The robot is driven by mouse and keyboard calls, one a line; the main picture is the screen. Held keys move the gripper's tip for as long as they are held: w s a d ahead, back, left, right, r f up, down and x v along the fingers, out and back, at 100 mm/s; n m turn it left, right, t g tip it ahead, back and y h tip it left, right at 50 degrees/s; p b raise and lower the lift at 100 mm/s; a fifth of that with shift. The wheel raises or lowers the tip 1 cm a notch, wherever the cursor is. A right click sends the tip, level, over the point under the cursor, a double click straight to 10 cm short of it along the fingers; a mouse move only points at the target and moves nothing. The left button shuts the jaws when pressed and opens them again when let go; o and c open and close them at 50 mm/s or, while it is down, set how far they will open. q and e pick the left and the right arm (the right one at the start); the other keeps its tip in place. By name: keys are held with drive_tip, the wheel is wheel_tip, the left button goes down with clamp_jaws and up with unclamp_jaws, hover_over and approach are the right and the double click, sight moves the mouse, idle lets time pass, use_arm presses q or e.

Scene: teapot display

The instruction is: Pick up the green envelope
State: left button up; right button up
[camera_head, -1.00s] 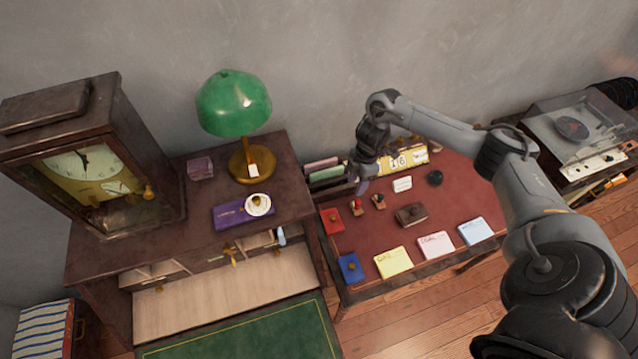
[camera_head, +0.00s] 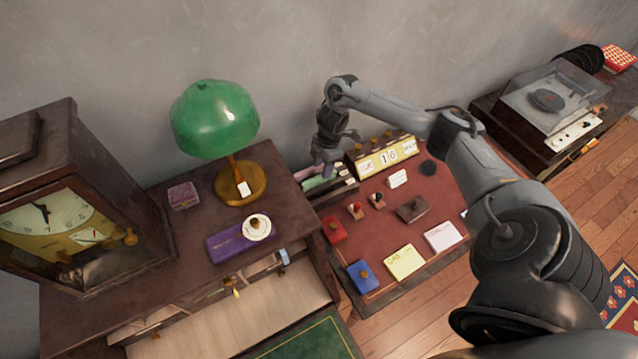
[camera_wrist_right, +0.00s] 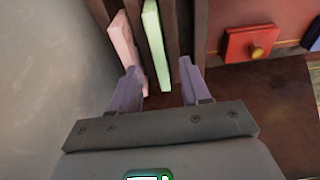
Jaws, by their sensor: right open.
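The green envelope (camera_wrist_right: 156,48) stands on edge in a dark slotted rack in the right wrist view. A pink envelope (camera_wrist_right: 126,42) stands in the slot to its left. My right gripper (camera_wrist_right: 160,84) is open, with one finger on each side of the green envelope's near end. I cannot tell whether either finger touches it. In the head view my right gripper (camera_head: 327,164) is down at the rack and hides part of it; a bit of the green envelope (camera_head: 318,183) shows below. My left gripper is not in view.
A red box (camera_head: 333,229) and a calendar (camera_head: 385,157) are close by. The green lamp (camera_head: 214,119) and purple box (camera_head: 229,244) stand on the cabinet to the left.

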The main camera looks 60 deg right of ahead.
sight(319, 176)
drive_tip(key=shift+w+a+f+b, duration=0.1)
drive_tip(key=shift+a+f, duration=0.05)
drive_tip(key=shift+f, duration=0.6)
drive_tip(key=shift+w+a+f+b, duration=0.1)
drive_tip(key=shift+f, duration=0.65)
drive_tip(key=shift+w+a+f+b, duration=0.1)
drive_tip(key=shift+a+f, duration=0.05)
drive_tip(key=shift+f, duration=0.6)
drive_tip(key=shift+c, duration=0.2)
clamp_jaws()
